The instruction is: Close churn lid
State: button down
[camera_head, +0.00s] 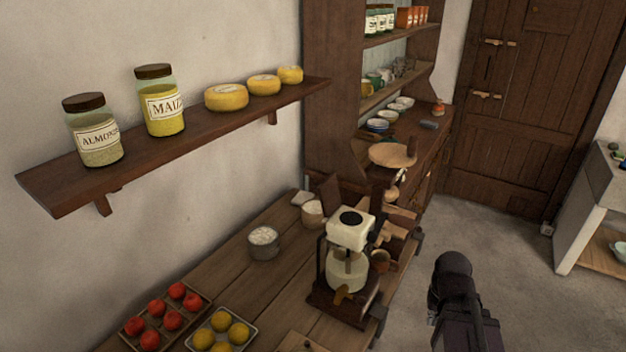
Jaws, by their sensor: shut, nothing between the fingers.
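A churn-like device (347,272) stands near the right edge of the wooden table, with a glass jar, a cream-coloured top block (352,230) and a dark base. A black round piece sits on the top block. I cannot tell which part is the churn lid or whether it is open. A tilted brown board (329,190) stands behind the device, partly hidden. A dark part of my arm shows at the lower right, apart from the device. My gripper is not recognisable in this view.
A grey pot (263,243), a tray of tomatoes (165,318) and a tray of yellow fruit (222,331) stand on the table. A wall shelf (190,130) holds jars and cheeses. A dresser (335,90) stands behind. The floor (510,260) at right is clear.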

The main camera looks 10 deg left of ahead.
jog(key=shift+r, duration=0.15)
jog(key=w+a+r+n+p, duration=0.1)
jog(key=w+a+r+p, duration=0.15)
jog(key=r+p, duration=1.35)
jog(key=w+a+r+n+p, duration=0.15)
jog(key=w+r+p, duration=0.25)
jog(key=r+p, duration=1.2)
jog(key=w+a+n, duration=0.3)
jog(key=a, duration=0.8)
jog(key=w+a+r+n+p, duration=0.1)
jog(key=w+a+n, duration=0.2)
jog(key=a, duration=0.9)
jog(key=w+a+r+n+p, duration=0.1)
jog(key=w+a+n, duration=0.3)
jog(key=a, duration=0.8)
jog(key=shift+w+h, duration=0.3)
jog(key=shift+d+f, duration=0.1)
jog(key=shift+f, duration=0.05)
